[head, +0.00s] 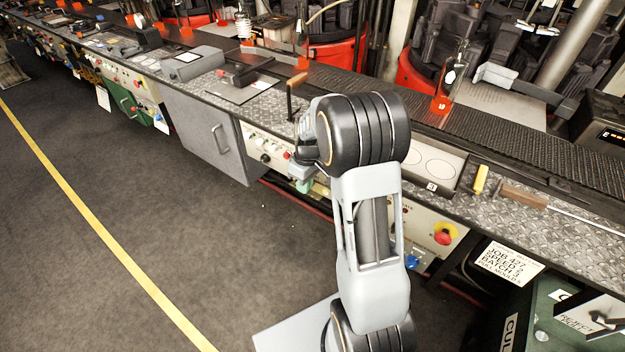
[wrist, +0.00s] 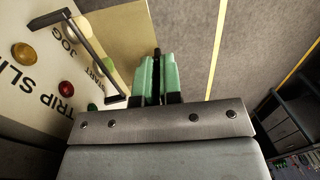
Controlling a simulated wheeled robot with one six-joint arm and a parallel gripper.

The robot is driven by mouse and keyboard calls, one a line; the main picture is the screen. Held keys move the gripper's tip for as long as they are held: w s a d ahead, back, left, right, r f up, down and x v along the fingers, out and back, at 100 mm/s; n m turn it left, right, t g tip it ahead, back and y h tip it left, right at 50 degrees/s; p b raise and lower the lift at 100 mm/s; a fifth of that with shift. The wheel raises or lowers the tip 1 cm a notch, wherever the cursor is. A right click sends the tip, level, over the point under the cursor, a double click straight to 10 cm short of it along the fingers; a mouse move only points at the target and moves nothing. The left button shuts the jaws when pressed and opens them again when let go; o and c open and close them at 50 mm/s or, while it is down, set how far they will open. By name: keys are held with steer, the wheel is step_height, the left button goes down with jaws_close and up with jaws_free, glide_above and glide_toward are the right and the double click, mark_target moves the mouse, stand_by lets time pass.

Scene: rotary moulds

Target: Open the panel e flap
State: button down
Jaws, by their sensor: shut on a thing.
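My gripper (wrist: 157,82) points down the front of the machine, its green fingers close together on a dark narrow thing (wrist: 157,60) that I cannot clearly make out. In the head view my gripper (head: 312,186) is low at the bench front, mostly hidden behind my arm. A cream control panel (wrist: 25,90) with several round buttons and a black bar handle (wrist: 88,55) lies left of the fingers. A plain tan panel (wrist: 135,35) reaches close to the fingertips. No lettering marks a panel e, so I cannot tell which panel is its flap.
A grey door (head: 205,130) with a handle hangs at the bench front, left of my gripper. A red-and-yellow button (head: 444,236) is right of my arm. The bench top (head: 555,225) holds loose tools. Open dark floor (head: 150,215) lies in front, crossed by a yellow line.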

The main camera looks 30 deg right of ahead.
stand_by(0.5)
steer(key=c, duration=1.3)
jaws_free()
steer(key=shift+r, duration=0.15)
steer(key=r, duration=0.4)
steer(key=d+r, duration=0.1)
steer(key=r, duration=0.4)
steer(key=w+d+r+p, duration=0.1)
steer(key=r, duration=0.3)
steer(key=shift+w+d+r, duration=0.1)
steer(key=shift+r, duration=0.1)
steer(key=shift+c, duration=0.4)
